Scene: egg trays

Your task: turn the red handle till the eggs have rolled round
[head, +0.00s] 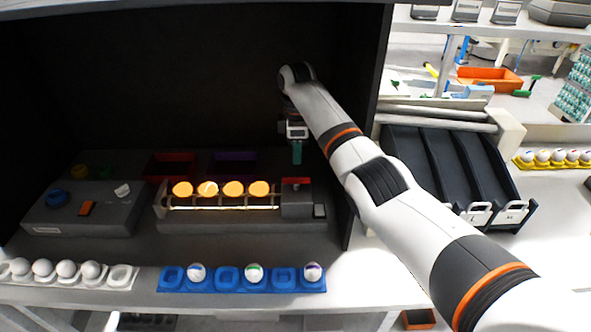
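The red handle (296,182) sits on top of the dark block at the right end of the egg roller (232,207). Several eggs (233,189) glow orange in a row on the roller, lit from below. My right gripper (297,153) points down just above and behind the red handle, with a small gap seen between them. Its teal fingers show as one narrow shape, so whether it is open or shut cannot be told. My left gripper is not in view.
A grey control box (85,213) with knobs stands left of the roller. In front lie a white egg tray (120,277) and a blue egg tray (228,281) with some eggs. Dark cabinet walls enclose the roller; black chutes (440,160) stand outside to the right.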

